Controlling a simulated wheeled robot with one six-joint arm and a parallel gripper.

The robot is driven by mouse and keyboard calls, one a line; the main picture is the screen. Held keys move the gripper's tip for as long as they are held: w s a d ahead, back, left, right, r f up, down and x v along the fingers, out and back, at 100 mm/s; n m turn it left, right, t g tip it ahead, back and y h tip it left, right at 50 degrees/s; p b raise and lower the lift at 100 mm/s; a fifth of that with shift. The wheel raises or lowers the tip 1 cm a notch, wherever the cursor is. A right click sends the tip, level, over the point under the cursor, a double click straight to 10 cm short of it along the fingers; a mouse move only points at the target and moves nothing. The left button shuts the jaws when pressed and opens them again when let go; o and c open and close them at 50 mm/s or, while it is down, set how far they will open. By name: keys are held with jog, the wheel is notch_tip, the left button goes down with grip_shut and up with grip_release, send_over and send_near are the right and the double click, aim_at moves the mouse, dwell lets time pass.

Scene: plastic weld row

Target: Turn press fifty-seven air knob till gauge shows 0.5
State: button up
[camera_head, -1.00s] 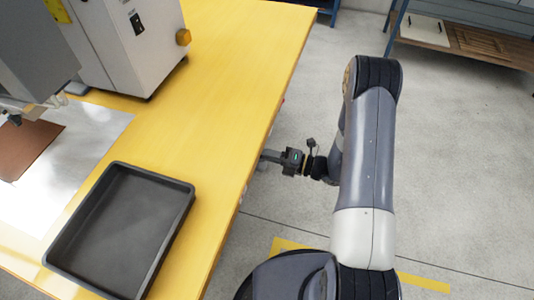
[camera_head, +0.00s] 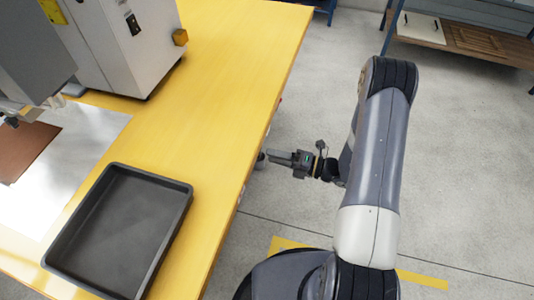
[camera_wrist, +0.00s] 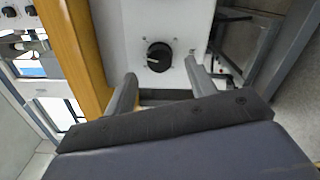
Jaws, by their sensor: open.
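A round black knob (camera_wrist: 159,57) with a light pointer mark sits on a white panel (camera_wrist: 180,20) below the yellow table edge in the wrist view. My gripper (camera_wrist: 160,82) is open, with one finger on each side of the knob's position in the picture and the knob beyond the fingertips, apart from them. In the head view my gripper (camera_head: 270,156) is beside the right edge of the yellow table. The knob is hidden from the head view. I cannot make out a gauge or its reading in either view.
The yellow table (camera_head: 225,70) carries a black tray (camera_head: 65,235) and a white and grey machine (camera_head: 125,45). A shelf (camera_head: 465,40) with a wooden top stands at the back right. The floor to the right of my arm is clear.

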aim_at(261, 153)
jog(key=v, duration=0.7)
jog(key=x, duration=1)
jog(key=shift+a, duration=0.35)
jog(key=shift+w+d, duration=0.1)
